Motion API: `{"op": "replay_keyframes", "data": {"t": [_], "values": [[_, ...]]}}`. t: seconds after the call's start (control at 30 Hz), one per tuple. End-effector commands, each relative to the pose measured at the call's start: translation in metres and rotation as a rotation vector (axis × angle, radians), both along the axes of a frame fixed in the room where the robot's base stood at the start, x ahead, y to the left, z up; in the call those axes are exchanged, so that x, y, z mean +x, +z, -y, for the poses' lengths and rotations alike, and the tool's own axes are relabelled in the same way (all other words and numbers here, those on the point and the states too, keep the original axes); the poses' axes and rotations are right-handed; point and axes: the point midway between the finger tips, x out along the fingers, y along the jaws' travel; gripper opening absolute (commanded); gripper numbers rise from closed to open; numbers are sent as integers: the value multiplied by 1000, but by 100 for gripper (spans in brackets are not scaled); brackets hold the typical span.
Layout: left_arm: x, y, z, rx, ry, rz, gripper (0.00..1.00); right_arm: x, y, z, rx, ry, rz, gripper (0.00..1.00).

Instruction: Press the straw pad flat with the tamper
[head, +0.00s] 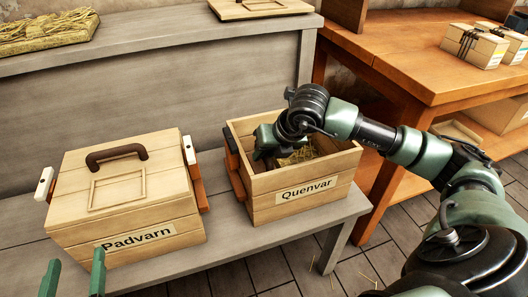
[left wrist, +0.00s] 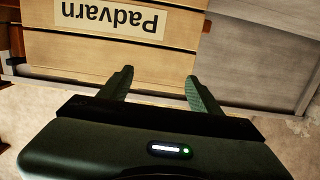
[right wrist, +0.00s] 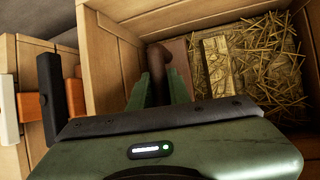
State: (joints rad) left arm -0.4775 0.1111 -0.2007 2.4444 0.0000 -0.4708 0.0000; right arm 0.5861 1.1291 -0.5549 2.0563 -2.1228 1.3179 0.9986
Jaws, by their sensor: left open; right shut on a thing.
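The open wooden crate Quenvar (head: 305,195) stands on the grey bench, with straw (right wrist: 260,60) on its floor. My right gripper (right wrist: 157,92) reaches into this crate and is shut on a dark brown curved handle (right wrist: 158,58), apparently the tamper's. A reddish-brown flat part (right wrist: 181,58) shows beside the handle; whether it belongs to it I cannot tell. My arm hides much of this in the head view. My left gripper (head: 74,275) is open and empty in front of the crate Padvarn (head: 140,245).
Padvarn has a lid with a brown handle (head: 117,152) and side latches. Another straw pad (head: 45,30) and a wooden lid (head: 258,8) lie on the higher grey shelf. An orange table (head: 420,55) with small boxes stands at the right.

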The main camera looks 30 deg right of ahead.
Motion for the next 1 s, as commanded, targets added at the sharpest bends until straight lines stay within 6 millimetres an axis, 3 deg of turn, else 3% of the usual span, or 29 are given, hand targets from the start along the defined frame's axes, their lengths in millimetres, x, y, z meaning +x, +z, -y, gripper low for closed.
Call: {"op": "replay_keyframes", "data": {"t": [0.43,1.0], "values": [[1,52,8,-71,-17,272,63,1,-15,0,0,0,3,0],[-19,109,10,-156,-34,583,63,1,-29,0,0,1,3,0]]}}
